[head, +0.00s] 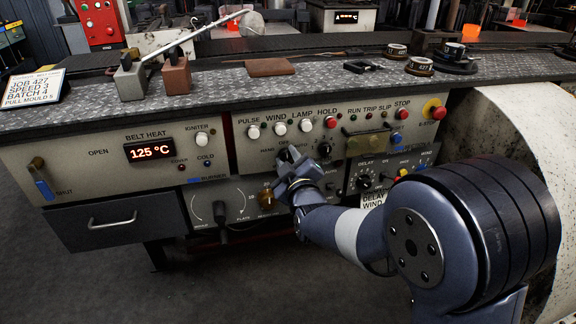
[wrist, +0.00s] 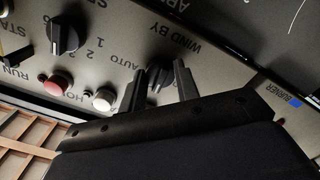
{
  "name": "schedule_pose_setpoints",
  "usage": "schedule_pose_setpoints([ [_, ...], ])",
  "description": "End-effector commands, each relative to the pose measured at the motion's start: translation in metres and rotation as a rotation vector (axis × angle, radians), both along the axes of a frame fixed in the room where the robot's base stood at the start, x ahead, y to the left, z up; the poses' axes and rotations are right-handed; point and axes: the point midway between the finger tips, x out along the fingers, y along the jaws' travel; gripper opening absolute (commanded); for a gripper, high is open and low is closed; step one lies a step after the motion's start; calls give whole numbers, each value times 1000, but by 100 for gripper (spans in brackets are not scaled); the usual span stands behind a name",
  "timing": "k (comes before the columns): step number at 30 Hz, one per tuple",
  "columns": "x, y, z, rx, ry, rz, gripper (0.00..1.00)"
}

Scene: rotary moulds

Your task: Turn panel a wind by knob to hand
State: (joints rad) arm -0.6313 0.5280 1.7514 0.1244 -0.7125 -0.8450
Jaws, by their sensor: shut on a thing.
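My gripper (head: 287,156) is at the panel face (head: 240,150), below the WIND and LAMP buttons. In the wrist view my gripper (wrist: 160,78) has a finger on either side of the dark wind by knob (wrist: 160,76) and is shut on it. The WIND BY lettering (wrist: 174,36) shows beside the knob, and AUTO is readable. In the head view the gripper covers most of the knob; HAND and AUTO lettering shows around it. Where the knob points cannot be told.
A second dark knob (head: 324,150) sits close right of the gripper. White WIND (head: 279,128) and LAMP (head: 305,126) buttons and the red HOLD button (head: 331,122) are just above. A brown knob (head: 266,196) is below. A lever and blocks (head: 130,80) stand on the bench.

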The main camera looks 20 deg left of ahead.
Motion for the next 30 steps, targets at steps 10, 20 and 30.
schedule_pose_setpoints([
  [10, 0, 0, -1, -277, -171, 1, 7],
  [20, 0, 0, 0, -490, -302, 0, 7],
  [30, 0, 0, 1, -599, -369, 0, 7],
])
